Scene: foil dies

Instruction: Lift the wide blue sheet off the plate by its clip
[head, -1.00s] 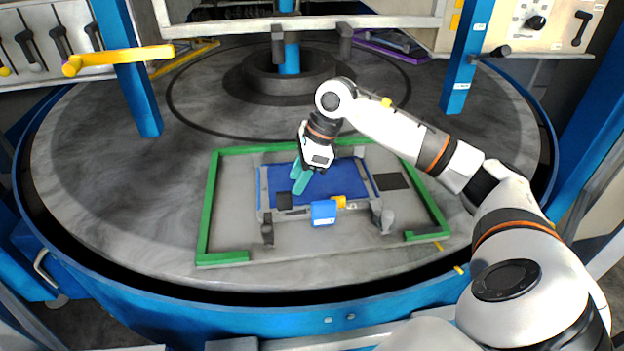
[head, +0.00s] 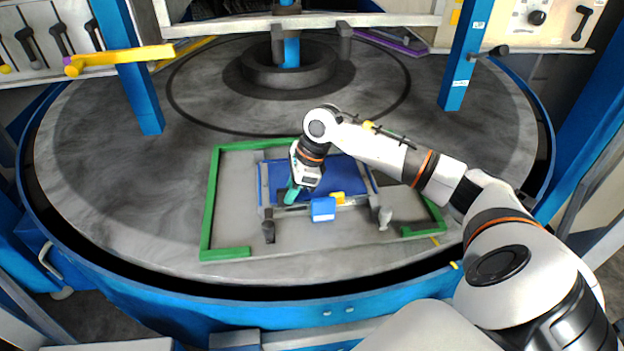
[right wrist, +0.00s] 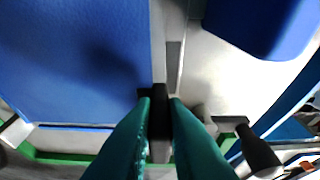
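The wide blue sheet (head: 346,180) lies flat on the grey plate (head: 312,236) on the round table. It also fills the upper left of the right wrist view (right wrist: 70,55). A small black clip (right wrist: 157,93) sits at the sheet's front edge, near its left corner. My right gripper (head: 291,196), with teal fingers, reaches down to this edge. In the right wrist view its fingertips (right wrist: 159,101) are close together, with the black clip between them, and look shut on it. The fingers hide part of the clip. My left gripper is in neither view.
A bright blue block (head: 323,209) and a yellow piece (head: 338,197) stand right of the gripper at the sheet's front. The table's left side is bare.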

